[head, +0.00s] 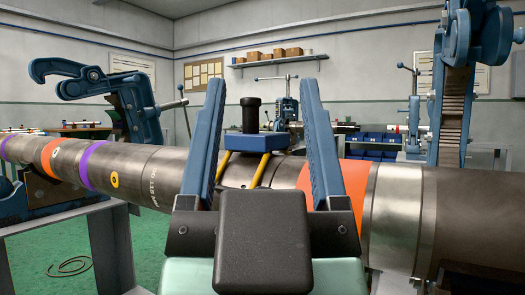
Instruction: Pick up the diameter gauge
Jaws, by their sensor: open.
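The diameter gauge (252,141) appears to be the small blue block with a black knob on top and yellow legs below. It stands upright on the grey pipe (165,171). My gripper (262,84) is open, with its two blue fingers pointing up and away. In the picture the gauge shows between the fingers, beyond my gripper's dark body. I cannot tell how far the fingers are from it. I see no contact. The lower ends of the yellow legs are partly hidden by my gripper.
The pipe runs across the view, with orange and purple bands. A blue vise with an open hook arm (120,88) stands at left, and another vise with a chain (452,105) rises at right. A workbench with blue bins (372,140) is behind.

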